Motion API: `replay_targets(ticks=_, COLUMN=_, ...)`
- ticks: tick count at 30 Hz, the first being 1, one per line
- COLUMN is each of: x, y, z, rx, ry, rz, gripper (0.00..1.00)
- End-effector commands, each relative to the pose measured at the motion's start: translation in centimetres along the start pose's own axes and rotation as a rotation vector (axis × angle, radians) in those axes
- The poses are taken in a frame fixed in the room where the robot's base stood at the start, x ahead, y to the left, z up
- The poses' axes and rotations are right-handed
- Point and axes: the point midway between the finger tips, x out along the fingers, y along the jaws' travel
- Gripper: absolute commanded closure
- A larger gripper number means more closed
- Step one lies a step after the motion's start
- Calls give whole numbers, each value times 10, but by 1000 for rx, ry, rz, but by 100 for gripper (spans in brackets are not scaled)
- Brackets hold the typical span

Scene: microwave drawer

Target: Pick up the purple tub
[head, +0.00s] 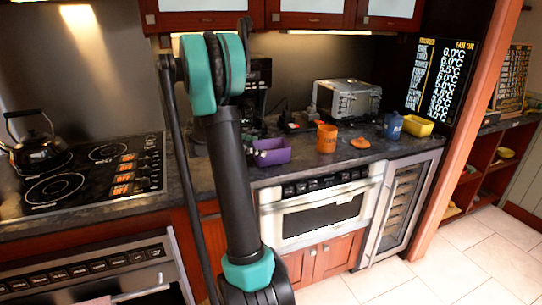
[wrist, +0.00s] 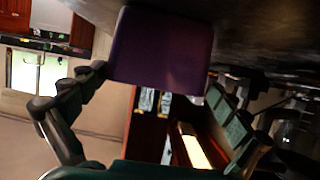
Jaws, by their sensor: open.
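The purple tub (head: 272,152) sits on the dark counter just right of my arm, near the front edge above the microwave drawer. In the wrist view the purple tub (wrist: 160,48) is large and close, at the top middle. My gripper (wrist: 158,80) is open, with one finger to the left of the tub and one to the right. The left fingertip looks very near the tub's side; I cannot tell whether it touches. In the head view my gripper is mostly hidden behind my arm.
An orange mug (head: 327,138) and an orange lid (head: 360,143) are right of the tub. A toaster (head: 346,99), a blue mug (head: 393,126) and a yellow tub (head: 418,126) stand farther right. A cooktop with a black kettle (head: 38,150) is at left.

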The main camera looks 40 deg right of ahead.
Motion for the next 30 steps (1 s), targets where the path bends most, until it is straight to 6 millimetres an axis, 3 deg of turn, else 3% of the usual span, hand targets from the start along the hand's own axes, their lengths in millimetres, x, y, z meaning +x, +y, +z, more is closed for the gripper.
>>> replay_targets(ticks=12, x=48, y=4, z=-4, rx=1, ry=0, rz=2, gripper=0)
replay_targets(ticks=20, x=51, y=4, z=-4, rx=0, ry=0, rz=-1, gripper=1)
replay_targets(ticks=30, x=51, y=4, z=-4, rx=0, ry=0, rz=0, gripper=43)
